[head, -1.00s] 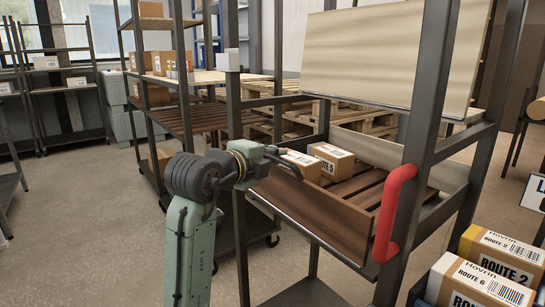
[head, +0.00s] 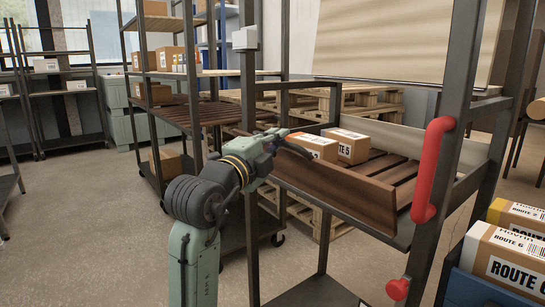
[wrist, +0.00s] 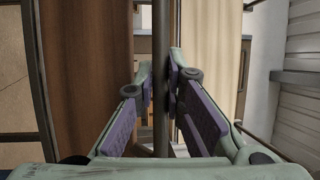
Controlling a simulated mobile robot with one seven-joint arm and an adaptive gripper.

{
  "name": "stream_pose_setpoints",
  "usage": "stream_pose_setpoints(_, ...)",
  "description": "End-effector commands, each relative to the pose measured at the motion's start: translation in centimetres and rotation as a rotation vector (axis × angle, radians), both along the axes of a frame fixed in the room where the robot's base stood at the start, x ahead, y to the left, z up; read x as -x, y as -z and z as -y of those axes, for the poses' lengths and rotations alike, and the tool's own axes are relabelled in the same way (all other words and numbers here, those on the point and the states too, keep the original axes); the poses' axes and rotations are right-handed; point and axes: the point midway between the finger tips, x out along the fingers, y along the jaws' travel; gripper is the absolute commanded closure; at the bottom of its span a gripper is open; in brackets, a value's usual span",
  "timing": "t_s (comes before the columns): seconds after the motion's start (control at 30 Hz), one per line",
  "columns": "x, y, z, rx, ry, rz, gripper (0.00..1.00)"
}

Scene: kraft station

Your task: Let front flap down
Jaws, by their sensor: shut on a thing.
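The front flap (head: 340,190) is a brown wooden board standing up along the front edge of the rack's slatted shelf. In the head view my gripper (head: 276,141) is at the flap's left end, close to the rack's dark post. In the wrist view my gripper (wrist: 160,92) has its fingers on either side of a thin dark bar (wrist: 160,60), which I take to be held. A brown wooden panel (wrist: 90,70) is left of the bar and a light panel (wrist: 212,60) is right. I cannot tell whether the bar belongs to the flap.
Two parcels (head: 313,147) (head: 348,146) sit behind the flap. A red handle (head: 432,170) is on the right post, with a red knob (head: 397,289) below. A large pale board (head: 400,40) is above the shelf. More parcels (head: 498,258) are at lower right. Floor at left is clear.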

Motion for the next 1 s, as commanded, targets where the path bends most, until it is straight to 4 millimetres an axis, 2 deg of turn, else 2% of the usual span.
stream_pose_setpoints(0.03,0.3,1.8,0.0,0.041,0.003,0.028,1.0)
stream_pose_setpoints(0.7,3.6,8.1,-4.2,0.539,0.001,0.388,1.0)
stream_pose_setpoints(1.0,4.2,10.0,-5.0,0.545,-0.001,0.394,1.0)
